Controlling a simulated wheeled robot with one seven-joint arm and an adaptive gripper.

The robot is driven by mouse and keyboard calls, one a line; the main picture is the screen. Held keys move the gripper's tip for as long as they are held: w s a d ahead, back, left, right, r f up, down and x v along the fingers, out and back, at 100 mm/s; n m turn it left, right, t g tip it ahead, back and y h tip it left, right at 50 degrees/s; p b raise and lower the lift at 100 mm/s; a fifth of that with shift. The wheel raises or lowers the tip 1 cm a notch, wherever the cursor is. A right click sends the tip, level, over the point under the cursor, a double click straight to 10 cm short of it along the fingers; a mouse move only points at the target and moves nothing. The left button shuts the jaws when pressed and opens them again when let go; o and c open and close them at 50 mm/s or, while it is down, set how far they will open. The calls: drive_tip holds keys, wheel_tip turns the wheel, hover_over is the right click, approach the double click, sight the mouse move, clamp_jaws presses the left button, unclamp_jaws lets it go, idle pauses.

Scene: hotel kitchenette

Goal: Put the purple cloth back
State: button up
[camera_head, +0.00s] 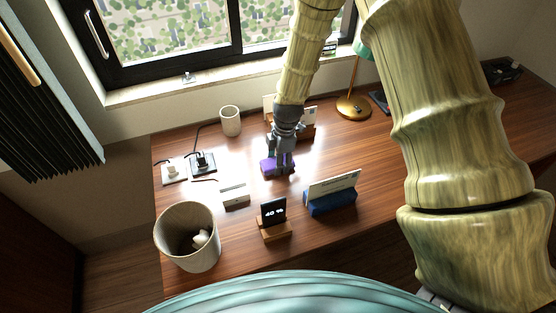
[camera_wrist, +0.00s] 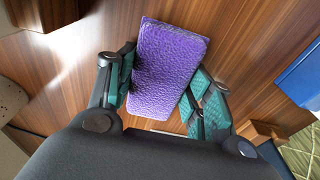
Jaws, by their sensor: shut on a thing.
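The purple cloth (camera_wrist: 168,60) is a flat, textured, folded rectangle between the two fingers of my gripper (camera_wrist: 160,88) in the wrist view. The fingers are shut on its sides, and it extends past the fingertips. In the head view my gripper (camera_head: 281,163) points down over the middle of the wooden desk (camera_head: 375,180). The purple cloth (camera_head: 267,167) shows partly behind the fingers, at or close above the desk top; I cannot tell whether it touches.
A blue card holder (camera_head: 330,202), a small clock (camera_head: 273,212) and a white box (camera_head: 235,196) stand in front. A bin (camera_head: 186,245) is at front left. A white cup (camera_head: 230,121), a wooden holder (camera_head: 306,132) and a gold lamp (camera_head: 353,108) stand behind.

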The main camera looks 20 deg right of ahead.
drive_tip(key=shift+f, duration=0.1)
drive_tip(key=o, duration=1.1)
drive_tip(key=shift+d+r+b, duration=0.25)
drive_tip(key=shift+r+b, duration=0.15)
drive_tip(key=shift+r, duration=1.65)
drive_tip(key=shift+d+r+b, duration=0.2)
drive_tip(key=shift+r+b, duration=0.2)
drive_tip(key=shift+r, duration=1.6)
drive_tip(key=shift+d+r+b, duration=0.25)
drive_tip(key=shift+r+b, duration=0.15)
drive_tip(key=shift+r, duration=1.65)
